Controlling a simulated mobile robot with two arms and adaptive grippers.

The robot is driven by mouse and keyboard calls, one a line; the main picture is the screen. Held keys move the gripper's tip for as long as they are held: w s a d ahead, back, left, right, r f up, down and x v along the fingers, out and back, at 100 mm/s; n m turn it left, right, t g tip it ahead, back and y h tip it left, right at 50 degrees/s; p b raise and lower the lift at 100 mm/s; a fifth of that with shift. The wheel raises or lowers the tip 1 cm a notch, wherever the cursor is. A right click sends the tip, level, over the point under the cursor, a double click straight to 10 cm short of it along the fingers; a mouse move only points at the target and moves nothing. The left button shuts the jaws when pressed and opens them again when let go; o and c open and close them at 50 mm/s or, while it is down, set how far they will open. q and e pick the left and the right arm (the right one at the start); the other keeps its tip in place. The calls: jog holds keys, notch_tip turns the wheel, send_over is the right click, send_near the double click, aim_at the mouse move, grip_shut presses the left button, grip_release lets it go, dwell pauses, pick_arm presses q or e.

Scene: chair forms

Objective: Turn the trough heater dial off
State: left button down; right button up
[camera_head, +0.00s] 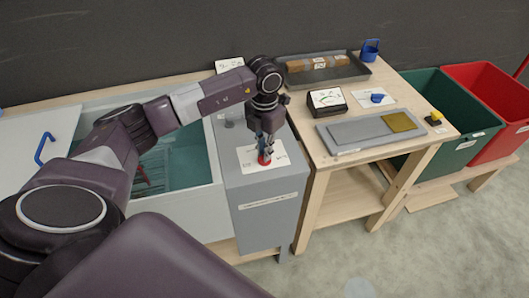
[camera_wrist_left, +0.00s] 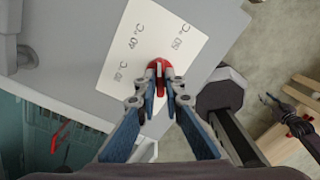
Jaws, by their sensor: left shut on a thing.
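The red heater dial (camera_head: 264,160) sits on a white card on top of the grey heater box (camera_head: 270,215), right of the trough (camera_head: 172,208). My left gripper (camera_head: 265,150) points down from above, with its fingers shut on the dial. In the left wrist view the dial (camera_wrist_left: 153,65) shows between and beyond the fingertips (camera_wrist_left: 160,76). The white card (camera_wrist_left: 165,35) carries temperature marks in °C, partly too small to read. The fingers cover part of the dial, and I cannot tell which mark it points to.
The trough holds teal water, with a white lid (camera_head: 35,150) with a blue handle at left. A wooden table (camera_head: 318,150) at right bears a dark tray (camera_head: 345,75), a small gauge (camera_head: 327,101) and a grey board (camera_head: 350,135). Green (camera_head: 440,95) and red bins (camera_head: 490,85) stand further right.

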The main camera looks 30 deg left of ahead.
pick_arm(q)
jog(key=n, duration=0.3)
jog(key=shift+r+n, duration=0.1)
jog(key=shift+n, duration=0.2)
jog(key=n, duration=0.3)
jog(key=shift+w+n+b, duration=0.1)
jog(key=shift+n+b, duration=0.2)
jog(key=shift+b, duration=0.1)
jog(key=n, duration=0.3)
jog(key=shift+n, duration=0.4)
jog(key=n, duration=0.8)
jog(key=shift+r+p, duration=0.1)
jog(key=shift+p, duration=0.3)
jog(key=n, duration=0.3)
jog(key=shift+a+n+p, duration=0.1)
jog(key=shift+n+p, duration=0.3)
jog(key=n+p, duration=0.1)
jog(key=n, duration=0.2)
jog(key=shift+n+p, duration=0.45)
jog(key=shift+n, duration=1.35)
